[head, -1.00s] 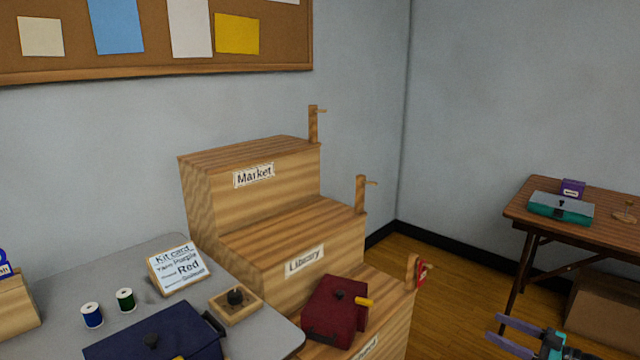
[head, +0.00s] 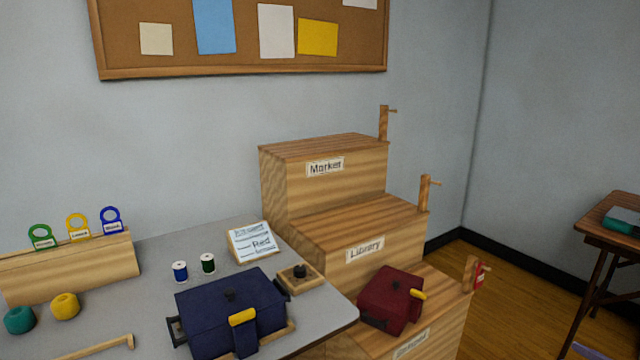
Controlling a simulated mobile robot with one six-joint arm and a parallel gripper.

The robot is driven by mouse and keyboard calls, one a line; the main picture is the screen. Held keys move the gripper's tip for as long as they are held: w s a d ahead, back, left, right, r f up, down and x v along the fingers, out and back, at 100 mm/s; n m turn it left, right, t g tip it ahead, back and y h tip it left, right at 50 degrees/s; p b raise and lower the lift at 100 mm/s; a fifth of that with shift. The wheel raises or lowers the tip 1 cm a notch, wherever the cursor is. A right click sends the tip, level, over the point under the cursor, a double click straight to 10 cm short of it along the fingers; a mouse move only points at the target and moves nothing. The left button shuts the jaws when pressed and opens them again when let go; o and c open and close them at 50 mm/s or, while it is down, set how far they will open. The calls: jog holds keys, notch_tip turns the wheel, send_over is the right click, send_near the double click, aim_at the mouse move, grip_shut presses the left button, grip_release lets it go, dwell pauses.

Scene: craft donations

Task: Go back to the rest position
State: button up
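Only a small light-purple piece of my gripper (head: 588,352) shows at the bottom right edge of the head view. The rest of it is out of frame, so I cannot see whether it is open or shut or holds anything. It appears in front of the floor, right of the wooden steps (head: 350,222). A dark red box (head: 388,298) with a yellow latch sits on the lowest step. The middle step is labelled Library and the top one Market; both are bare.
On the grey table (head: 200,235) are a navy box (head: 215,310), two thread spools (head: 194,268), a kit card (head: 252,242), a small wooden block with a black knob (head: 300,277), yarn balls and a rack of coloured tags. A brown table (head: 610,205) with a teal box (head: 625,219) stands at right.

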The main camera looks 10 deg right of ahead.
jog(key=w+a+f+m+t+h+p, duration=0.25)
jog(key=w+m+h+p, duration=0.55)
jog(key=w, duration=1.1)
jog(key=w+a+f+m+g+h+p, duration=0.2)
jog(key=a+f+g+h, duration=0.5)
jog(key=a+f, duration=0.6)
jog(key=s+a+f+n+g+y+p, duration=0.15)
jog(key=s+a+f+g, duration=0.25)
jog(key=s+a+f, duration=0.4)
jog(key=s+a+f+g+y+p, duration=0.25)
jog(key=s+a+f+g, duration=0.35)
jog(key=a, duration=0.5)
jog(key=s+a+r+n+g+y+p, duration=0.1)
jog(key=s+a+g, duration=0.2)
jog(key=s+a, duration=0.6)
jog(key=s+a+r+n+g+y+p, duration=0.1)
jog(key=s+a+g, duration=0.3)
jog(key=s+a, duration=0.5)
jog(key=s+n+y+p, duration=0.1)
jog(key=s, duration=0.3)
jog(key=shift+s+r, duration=0.3)
jog(key=shift+s, duration=0.1)
